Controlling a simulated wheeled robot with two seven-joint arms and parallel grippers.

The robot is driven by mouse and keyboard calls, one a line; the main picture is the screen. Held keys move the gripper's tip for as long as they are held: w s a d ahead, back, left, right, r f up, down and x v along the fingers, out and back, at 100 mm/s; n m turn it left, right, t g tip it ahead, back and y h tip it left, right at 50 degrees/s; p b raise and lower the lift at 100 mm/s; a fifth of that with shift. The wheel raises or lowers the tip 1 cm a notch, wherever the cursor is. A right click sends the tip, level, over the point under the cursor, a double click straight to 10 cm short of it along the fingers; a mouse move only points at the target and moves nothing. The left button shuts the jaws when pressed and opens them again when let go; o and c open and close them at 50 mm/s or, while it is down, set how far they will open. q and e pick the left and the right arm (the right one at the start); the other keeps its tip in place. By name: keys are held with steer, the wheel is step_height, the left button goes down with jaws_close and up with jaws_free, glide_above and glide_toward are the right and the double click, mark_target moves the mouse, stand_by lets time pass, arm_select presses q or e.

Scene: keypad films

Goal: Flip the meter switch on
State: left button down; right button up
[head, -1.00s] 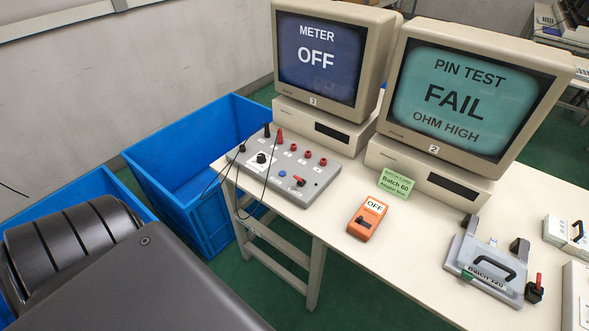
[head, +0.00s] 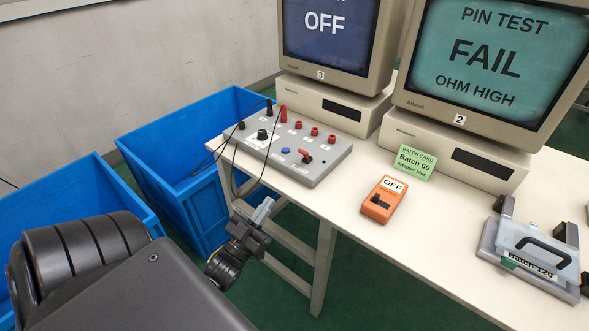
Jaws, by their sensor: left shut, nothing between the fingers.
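A grey meter box (head: 322,171) with a dial, red sockets and two plugged-in leads sits at the table's left end. A red-handled switch (head: 305,156) is on its front part, beside a blue button. An orange box (head: 382,201) with a black switch and an "OFF" label lies to its right on the table. The left monitor (head: 331,28) shows "OFF" on a dark blue screen. My left gripper (head: 263,210) is shut and empty, off the table's left front edge, below the meter box in the picture and apart from it. My right gripper is out of view.
The right monitor (head: 488,68) reads "PIN TEST FAIL OHM HIGH". A green batch card (head: 413,163) leans before it. A grey fixture (head: 531,258) labelled Batch 120 lies at right. Black leads hang over the table's left edge near my gripper. Blue bins (head: 190,195) stand at left.

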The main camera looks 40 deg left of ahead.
mark_target(295, 171)
arm_select(q)
steer(key=shift+w+r, duration=0.1)
